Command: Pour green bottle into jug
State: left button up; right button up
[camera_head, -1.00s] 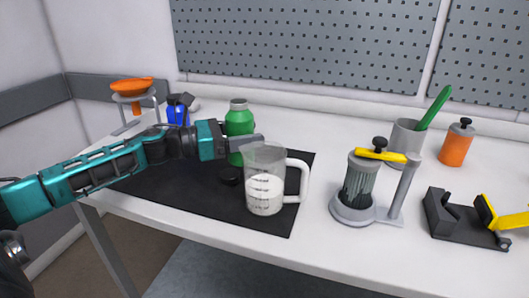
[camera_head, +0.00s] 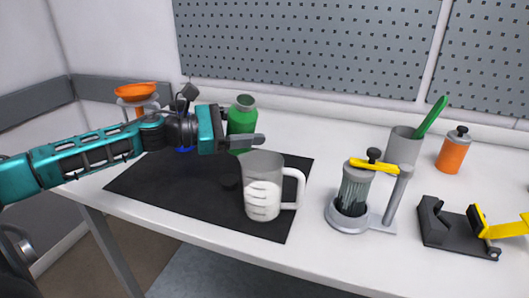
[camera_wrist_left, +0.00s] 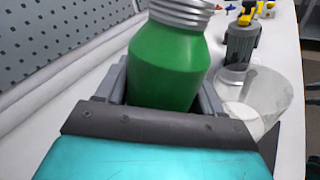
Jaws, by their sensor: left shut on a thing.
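The green bottle (camera_head: 243,115) has an open grey threaded neck and stands about upright between the fingers of my left gripper (camera_head: 248,141). In the left wrist view the bottle (camera_wrist_left: 168,65) fills the gap between the fingers, and the gripper is shut on it. The jug (camera_head: 262,203) is clear with a white handle and holds white contents; it stands on the black mat just in front and to the right of the bottle. The jug also shows at the right of the left wrist view (camera_wrist_left: 258,92). The bottle's lower part is partly hidden. My right gripper is not in view.
A stirrer device (camera_head: 352,200), a grey cup (camera_head: 403,148), an orange bottle (camera_head: 453,150) and a black-and-yellow holder (camera_head: 455,230) stand to the right. An orange dish (camera_head: 135,91) is behind my arm.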

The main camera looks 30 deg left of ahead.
pick_arm(q)
jog(key=shift+s+d+r+m+p, duration=0.15)
jog(key=shift+r+m+p, duration=0.35)
jog(key=shift+r, duration=0.25)
jog(key=shift+s+d+r+m+y+p, duration=0.1)
jog(key=shift+d+r+m+y+p, duration=0.3)
jog(key=shift+m, duration=0.4)
jog(key=shift+f+m, duration=0.3)
jog(key=shift+m, duration=0.2)
jog(key=shift+a, duration=0.2)
jog(key=shift+d, duration=0.15)
jog(key=shift+f+m, duration=0.1)
jog(key=shift+m, duration=0.2)
jog(key=shift+f, duration=0.15)
